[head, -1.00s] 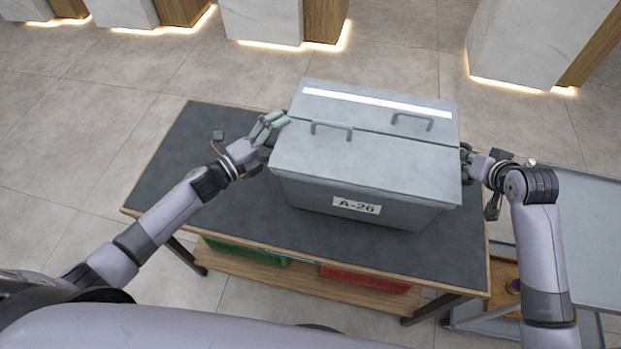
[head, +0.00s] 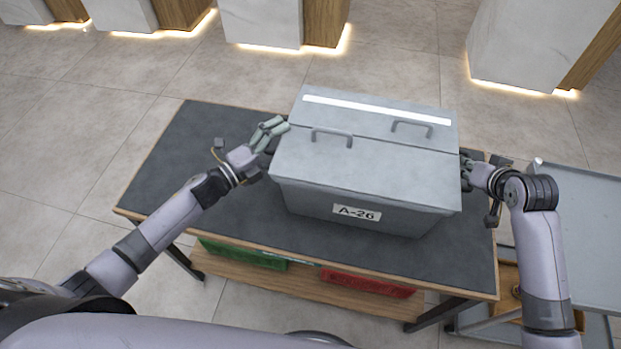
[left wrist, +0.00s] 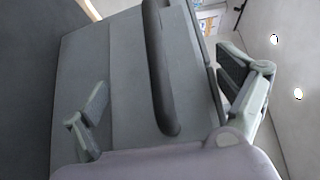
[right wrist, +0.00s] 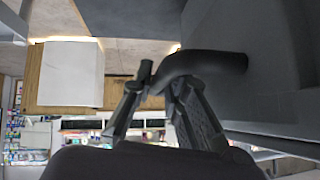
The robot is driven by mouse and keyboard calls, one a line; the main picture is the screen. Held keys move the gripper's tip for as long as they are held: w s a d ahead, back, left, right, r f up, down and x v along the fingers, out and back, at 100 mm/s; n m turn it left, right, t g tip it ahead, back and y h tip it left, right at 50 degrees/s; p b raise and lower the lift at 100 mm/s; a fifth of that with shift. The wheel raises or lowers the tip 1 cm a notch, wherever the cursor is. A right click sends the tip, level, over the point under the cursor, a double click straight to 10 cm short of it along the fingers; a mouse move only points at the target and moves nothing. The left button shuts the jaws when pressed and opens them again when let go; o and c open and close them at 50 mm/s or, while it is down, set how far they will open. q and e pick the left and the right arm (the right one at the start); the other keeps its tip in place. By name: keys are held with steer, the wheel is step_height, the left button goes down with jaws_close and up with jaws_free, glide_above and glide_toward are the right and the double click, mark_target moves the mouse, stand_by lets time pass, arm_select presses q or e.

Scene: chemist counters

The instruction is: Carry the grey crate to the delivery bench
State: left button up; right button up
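The grey crate (head: 345,180), closed by a lid with two small handles and labelled A-26, sits upright on a dark-topped table (head: 190,150). My left gripper (head: 272,136) is at the crate's left side. In the left wrist view its fingers (left wrist: 168,95) are spread wide on either side of the dark side handle (left wrist: 160,70), not closed on it. My right gripper (head: 468,168) is at the crate's right side, its fingertips partly hidden. In the right wrist view its fingers (right wrist: 160,100) are close together around the other dark side handle (right wrist: 205,65).
Green (head: 245,254) and red (head: 365,283) items lie on the table's lower shelf. A grey cart or tray (head: 585,230) stands close on the right. White counters (head: 262,22) with lit bases stand at the back, with clear tiled floor (head: 90,120) between.

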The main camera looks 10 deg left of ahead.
arm_select(q)
steer(key=shift+o, duration=0.5)
steer(key=shift+s+a, duration=0.1)
arm_select(e)
steer(key=shift+o, duration=1.4)
steer(key=shift+s+r, duration=0.1)
arm_select(q)
steer(key=v, duration=1.1)
steer(key=shift+s+a, duration=0.3)
arm_select(e)
steer(key=v, duration=1.2)
arm_select(q)
steer(key=p+v, duration=0.1)
steer(key=v, duration=0.7)
arm_select(e)
steer(key=shift+r, duration=0.6)
